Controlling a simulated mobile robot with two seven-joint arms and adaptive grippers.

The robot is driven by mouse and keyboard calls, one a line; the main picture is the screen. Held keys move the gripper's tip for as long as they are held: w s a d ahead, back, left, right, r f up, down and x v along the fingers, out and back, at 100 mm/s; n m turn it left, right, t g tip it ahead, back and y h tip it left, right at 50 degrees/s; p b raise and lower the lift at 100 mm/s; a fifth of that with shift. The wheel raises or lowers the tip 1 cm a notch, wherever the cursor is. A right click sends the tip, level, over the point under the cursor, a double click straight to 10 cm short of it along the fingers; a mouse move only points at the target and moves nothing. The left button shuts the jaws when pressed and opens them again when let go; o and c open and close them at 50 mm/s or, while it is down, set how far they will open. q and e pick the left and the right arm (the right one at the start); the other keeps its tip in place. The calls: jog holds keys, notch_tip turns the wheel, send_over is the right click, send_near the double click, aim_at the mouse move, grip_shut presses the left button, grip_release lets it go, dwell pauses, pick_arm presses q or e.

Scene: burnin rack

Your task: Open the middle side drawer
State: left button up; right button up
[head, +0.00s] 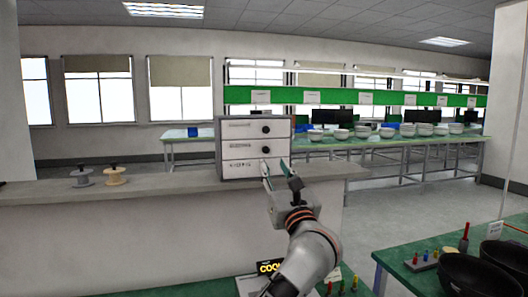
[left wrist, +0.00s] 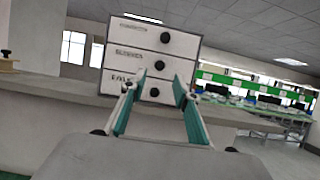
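A white cabinet with a grey frame (head: 218,150) stands on the ledge and has three stacked drawers, each labelled. The middle drawer (head: 240,148) looks shut, and its black round knob (head: 266,150) is on its right part. In the left wrist view the middle drawer (left wrist: 128,57) and its knob (left wrist: 160,65) show just above and beyond the fingertips. My left gripper (head: 276,168) is open and empty in front of the cabinet's lower right part. In the left wrist view its green-padded fingers (left wrist: 156,88) are spread, with the bottom knob (left wrist: 154,92) seen between them.
The grey ledge (head: 180,188) runs under the cabinet. Two spools, grey (head: 82,178) and tan (head: 115,176), stand on it at left. Behind, a green bench (head: 350,146) holds several white bowls. A green table (head: 425,280) with black bowls (head: 467,275) is at front right.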

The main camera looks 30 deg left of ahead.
aim_at(267, 151)
pick_arm(q)
jog(key=shift+p+x, duration=0.7)
jog(key=shift+x, duration=3.1)
grip_shut()
